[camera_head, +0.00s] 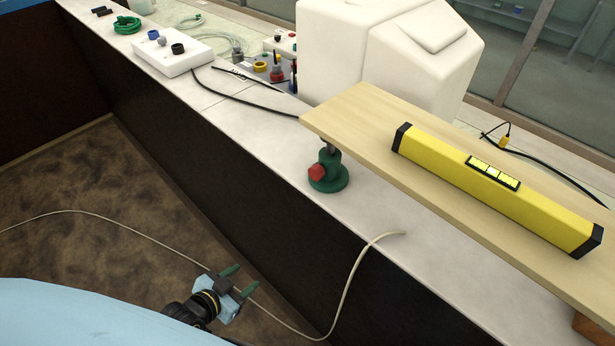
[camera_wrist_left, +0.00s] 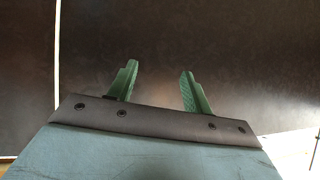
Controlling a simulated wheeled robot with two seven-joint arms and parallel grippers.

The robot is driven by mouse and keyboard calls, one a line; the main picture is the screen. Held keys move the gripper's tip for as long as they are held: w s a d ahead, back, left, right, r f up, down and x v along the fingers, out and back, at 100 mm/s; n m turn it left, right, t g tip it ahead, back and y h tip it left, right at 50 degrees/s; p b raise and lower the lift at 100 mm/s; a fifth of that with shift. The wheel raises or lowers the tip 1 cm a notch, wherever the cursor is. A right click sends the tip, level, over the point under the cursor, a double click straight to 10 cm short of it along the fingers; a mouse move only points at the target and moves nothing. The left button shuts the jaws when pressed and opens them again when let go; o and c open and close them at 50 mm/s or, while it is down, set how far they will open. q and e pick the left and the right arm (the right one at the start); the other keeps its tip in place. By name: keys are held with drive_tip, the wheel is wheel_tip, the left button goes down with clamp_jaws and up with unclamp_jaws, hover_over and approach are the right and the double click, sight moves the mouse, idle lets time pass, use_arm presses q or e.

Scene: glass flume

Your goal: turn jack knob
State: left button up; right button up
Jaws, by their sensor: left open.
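A green screw jack (camera_head: 328,173) stands on the white bench top under the near left end of a wooden board (camera_head: 365,118). Its red knob (camera_head: 317,172) faces toward me and to the left. A yellow spirit level (camera_head: 490,190) lies along the board; its vial window is too small to read. My left gripper (camera_head: 242,279) is open and empty, low in front of the bench's dark side, below and left of the jack. In the left wrist view its green fingers (camera_wrist_left: 158,85) are spread apart with only the dark panel behind them. My right gripper is not in view.
A pale cable (camera_head: 352,270) hangs off the bench edge and runs past my left gripper. White containers (camera_head: 375,50) stand behind the board. A white box (camera_head: 172,55) with knobs and a black cable lie further left. The bench front near the jack is clear.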

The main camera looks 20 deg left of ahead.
use_arm(q)
drive_tip(key=w+d+r+m+t+h, duration=0.1)
drive_tip(key=w+d+r+t+h, duration=0.15)
drive_tip(key=r, duration=0.95)
drive_tip(key=m+t+h, duration=0.1)
drive_tip(key=t+h, duration=0.1)
drive_tip(key=t, duration=0.1)
approach(313, 174)
drive_tip(key=x, duration=0.8)
drive_tip(key=shift+w+d, duration=0.1)
drive_tip(key=shift+w, duration=0.1)
drive_tip(key=c, duration=1)
drive_tip(key=shift+n+p, duration=0.4)
drive_tip(key=shift+p, duration=0.3)
drive_tip(key=shift+n+p, duration=0.3)
drive_tip(key=shift+n, duration=0.6)
